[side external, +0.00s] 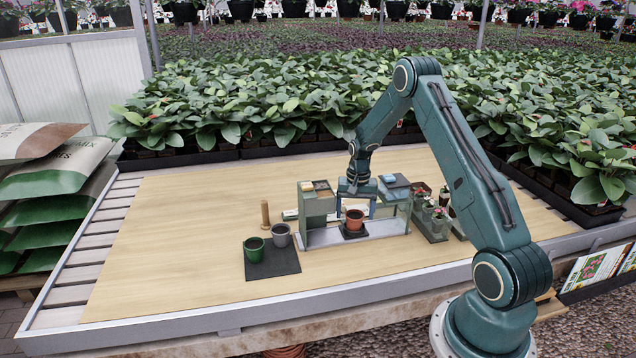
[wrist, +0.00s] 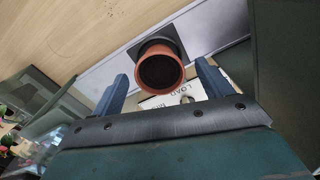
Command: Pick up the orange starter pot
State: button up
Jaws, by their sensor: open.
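The orange starter pot (side external: 354,221) stands upright on a small black square pad (side external: 346,233), on a pale base strip between two grey-green blocks. In the wrist view the pot (wrist: 163,48) shows its round rim and dark inside, just ahead of the fingers. My gripper (side external: 358,204) points down and is open, with its fingers close to the pot. In the wrist view my gripper (wrist: 162,75) has one finger on each side of the pot's line, with nothing held. I cannot tell whether the fingertips reach down beside the pot's rim.
The left block (side external: 317,207) and right block (side external: 398,211) stand close beside the pot. A green pot (side external: 253,252) and a grey pot (side external: 280,237) stand on a black mat (side external: 286,265). A wooden peg (side external: 265,214) stands behind them. Small potted plants (side external: 437,219) are at right.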

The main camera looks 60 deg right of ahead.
aim_at(355, 217)
jog(key=shift+f, duration=1)
jog(key=shift+c, duration=0.5)
jog(key=c, duration=1)
jog(key=shift+r, duration=0.1)
jog(key=shift+c, duration=0.2)
notch_tip(355, 217, up, 20)
